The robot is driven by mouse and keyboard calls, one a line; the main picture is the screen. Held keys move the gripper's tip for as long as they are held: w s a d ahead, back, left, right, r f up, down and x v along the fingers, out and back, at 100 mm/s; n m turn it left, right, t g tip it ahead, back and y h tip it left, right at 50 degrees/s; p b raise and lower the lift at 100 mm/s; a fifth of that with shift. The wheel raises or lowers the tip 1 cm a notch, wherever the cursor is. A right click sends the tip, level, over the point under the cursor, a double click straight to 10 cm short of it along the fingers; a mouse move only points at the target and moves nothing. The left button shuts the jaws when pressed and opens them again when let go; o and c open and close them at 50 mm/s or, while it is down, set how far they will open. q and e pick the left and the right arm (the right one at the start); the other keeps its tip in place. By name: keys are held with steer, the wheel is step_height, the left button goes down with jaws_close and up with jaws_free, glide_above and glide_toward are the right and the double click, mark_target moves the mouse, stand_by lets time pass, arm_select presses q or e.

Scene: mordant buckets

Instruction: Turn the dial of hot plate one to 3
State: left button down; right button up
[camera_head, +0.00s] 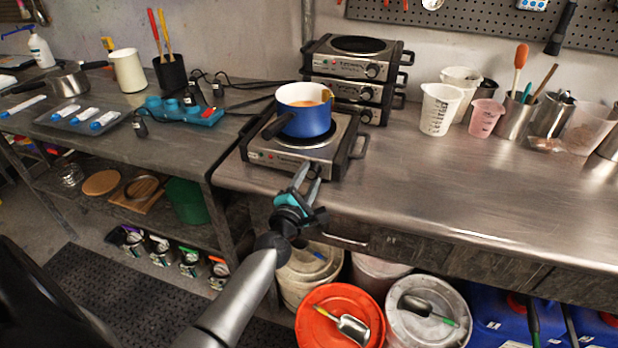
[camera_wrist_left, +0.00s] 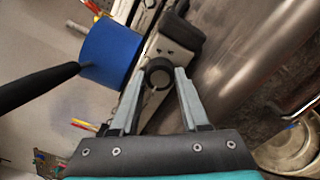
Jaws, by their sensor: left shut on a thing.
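The hot plate in use (camera_head: 268,157) stands at the front edge of the steel bench, with a blue pot (camera_head: 306,122) on it. In the head view my left gripper (camera_head: 308,171) reaches up to the right part of its front panel, and its fingers hide the dial. In the left wrist view the round black dial (camera_wrist_left: 158,73) sits between the tips of my left gripper (camera_wrist_left: 159,80), which is shut on it. I cannot read the dial's setting or the plate's number. My right gripper is not in view.
The blue pot (camera_wrist_left: 110,52) and its long black handle are close to the left finger in the wrist view. Stacked hot plates (camera_head: 352,68) stand behind. Buckets, one with an orange lid (camera_head: 325,300), are below.

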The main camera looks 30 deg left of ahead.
arm_select(q)
steer(key=shift+m, duration=0.3)
steer(key=m+p, duration=0.1)
steer(key=m, duration=0.3)
steer(key=shift+m+p, duration=0.3)
steer(key=shift+p, duration=0.05)
steer(key=m+p, duration=0.2)
steer(key=m, duration=0.3)
steer(key=m+p, duration=0.1)
steer(key=m, duration=0.4)
steer(key=shift+m+p, duration=0.4)
steer(key=m+p, duration=0.1)
steer(key=m, duration=0.4)
steer(key=shift+m, duration=0.3)
steer(key=shift+c, duration=2)
jaws_free()
